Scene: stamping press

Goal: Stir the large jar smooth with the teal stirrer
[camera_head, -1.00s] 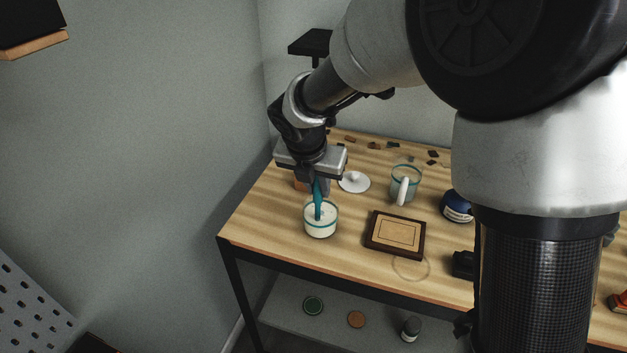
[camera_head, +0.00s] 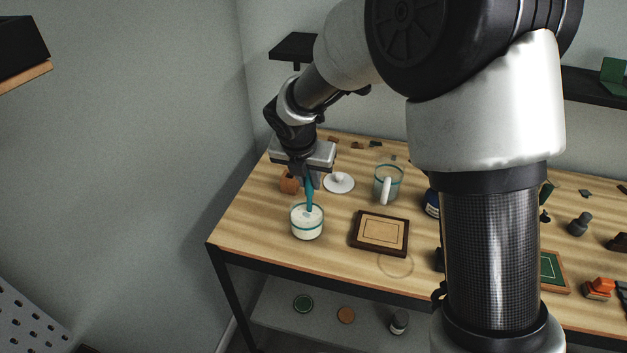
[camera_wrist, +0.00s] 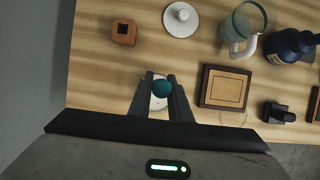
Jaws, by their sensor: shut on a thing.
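The teal stirrer (camera_head: 310,193) stands nearly upright with its lower end inside the jar of white contents (camera_head: 307,222), near the left front of the table. In the wrist view the stirrer's round teal top (camera_wrist: 162,88) sits between my fingers. My gripper (camera_head: 306,180) is shut on the stirrer above the jar's rim. In the wrist view the jar's white contents (camera_wrist: 158,104) show partly below the stirrer top; my fingers hide the rest. How deep the stirrer's tip reaches is hidden by the contents.
A wooden block (camera_head: 289,183), white lid (camera_head: 339,183) and glass mug (camera_head: 387,185) stand behind the jar. A dark-framed board (camera_head: 379,233) lies to its right. A dark blue bottle (camera_wrist: 290,46) stands beyond the mug. The table's front edge is close to the jar.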

